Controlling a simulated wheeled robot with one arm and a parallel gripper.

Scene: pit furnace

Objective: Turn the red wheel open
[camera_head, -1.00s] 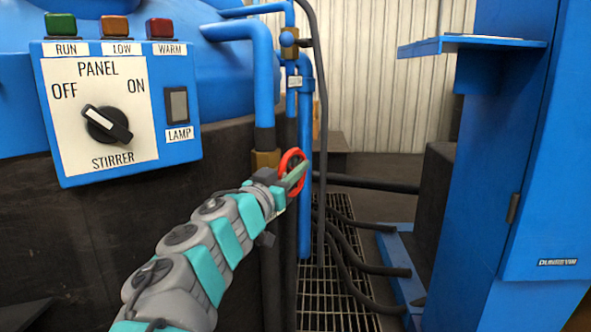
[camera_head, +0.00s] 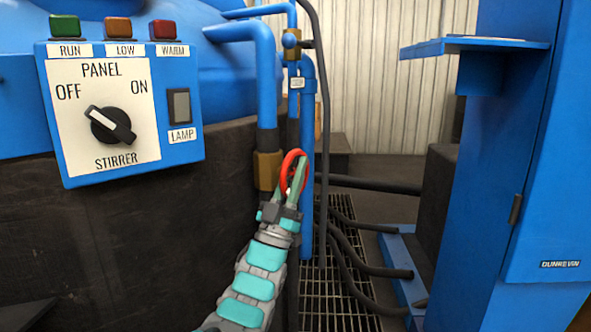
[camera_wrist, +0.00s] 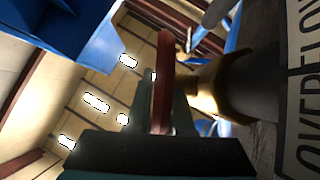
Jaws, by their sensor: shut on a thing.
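The red wheel (camera_head: 286,174) is on a brass valve (camera_head: 267,170) at the foot of a blue pipe, right of the panel. My gripper (camera_head: 291,182) reaches up from below in the head view, its fingers shut on the wheel's rim. In the wrist view the wheel (camera_wrist: 164,85) shows edge-on between the fingers, with the brass valve body (camera_wrist: 208,84) just to its right. The fingers cover part of the rim. I cannot tell how far the valve is open.
A panel (camera_head: 105,110) with a stirrer knob is at the left. A hanging black hose (camera_head: 320,110) and blue pipes stand close to the wheel. Floor grating (camera_head: 335,290) with black hoses lies right of my arm. A blue cabinet (camera_head: 510,170) is at the right.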

